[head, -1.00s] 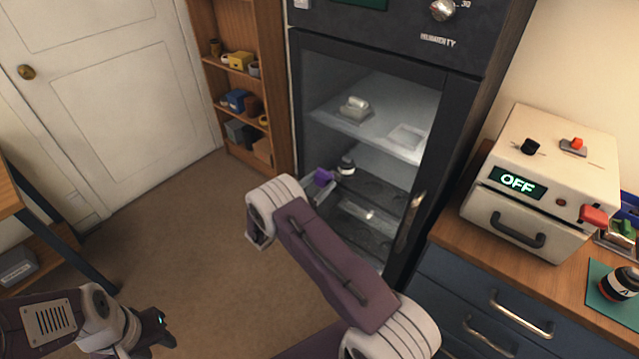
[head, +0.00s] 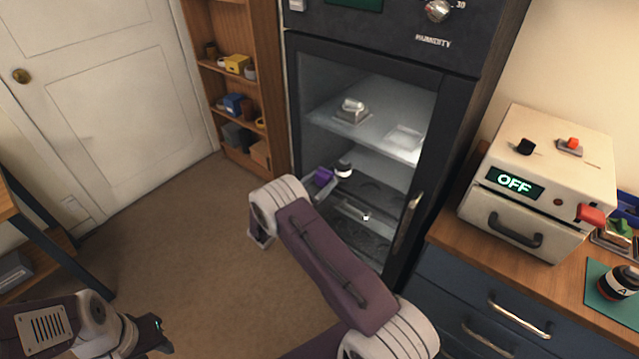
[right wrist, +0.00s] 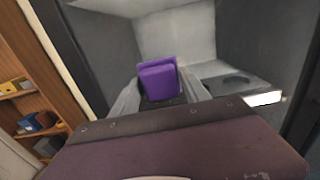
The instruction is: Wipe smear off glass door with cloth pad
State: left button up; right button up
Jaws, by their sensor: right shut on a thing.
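The glass door (head: 320,95) of the tall dark cabinet stands in the middle of the head view, with a metal handle (head: 407,222) at its right edge. My right gripper (head: 323,186) is shut on a purple cloth pad (head: 323,177) in front of the glass, toward its left side. In the right wrist view the pad (right wrist: 160,80) sits upright between the fingers. I cannot tell whether it touches the glass. I cannot make out the smear. My left gripper (head: 156,338) hangs low at the left, away from the door; its jaws are unclear.
A wooden shelf (head: 262,85) stands left of the cabinet. A counter (head: 450,225) with a boxy appliance (head: 535,190) stands to the right. The floor at the left is open.

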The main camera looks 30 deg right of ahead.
jog(key=shift+s+d+f+b, duration=0.1)
jog(key=shift+s+f+b, duration=0.15)
jog(key=shift+s+b, duration=0.05)
jog(key=shift+w+a+r, duration=0.2)
jog(key=shift+w, duration=0.15)
dwell(0.8)
jog(key=shift+s+a, duration=0.2)
jog(key=shift+a, duration=0.2)
jog(key=shift+v, duration=2.55)
